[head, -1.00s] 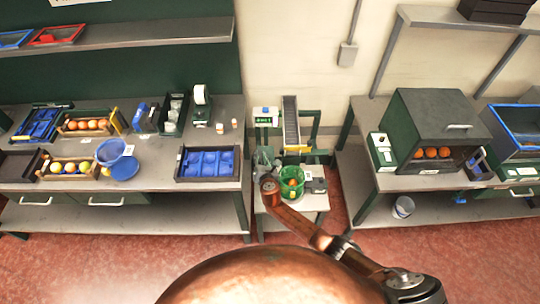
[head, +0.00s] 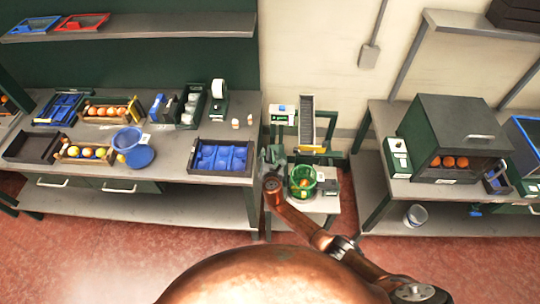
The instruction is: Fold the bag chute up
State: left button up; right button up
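A narrow grey chute (head: 307,118) with raised sides stands steeply at the back of the small table between the two benches. A yellow bar (head: 308,150) crosses its lower end. I take this as the bag chute. In front of it stands a green basket-like container (head: 302,183) with orange fruit in it. My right gripper (head: 271,157) is just left of the container and below the chute, apart from the chute in the picture. It is small and seen from behind, so its finger opening is unclear. My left gripper is out of view.
A white and green box (head: 283,115) stands left of the chute. The left bench (head: 180,165) holds trays, fruit racks and a blue bowl (head: 138,156). The right bench (head: 385,165) carries a dark green cabinet (head: 455,125). Red floor (head: 130,250) is open in front.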

jog(key=shift+s+a+f, duration=0.25)
jog(key=shift+s+f, duration=0.1)
jog(key=shift+f, duration=0.35)
jog(key=shift+s, duration=0.1)
jog(key=shift+s+a+r, duration=0.1)
jog(key=shift+s+r, duration=0.1)
jog(key=shift+s, duration=0.35)
jog(key=v, duration=0.3)
jog(key=r+v, duration=0.1)
jog(key=v, duration=0.6)
jog(key=shift+w+d+r, duration=0.1)
jog(key=shift+d+r, duration=0.15)
jog(key=shift+r, duration=0.15)
jog(key=shift+f, duration=0.1)
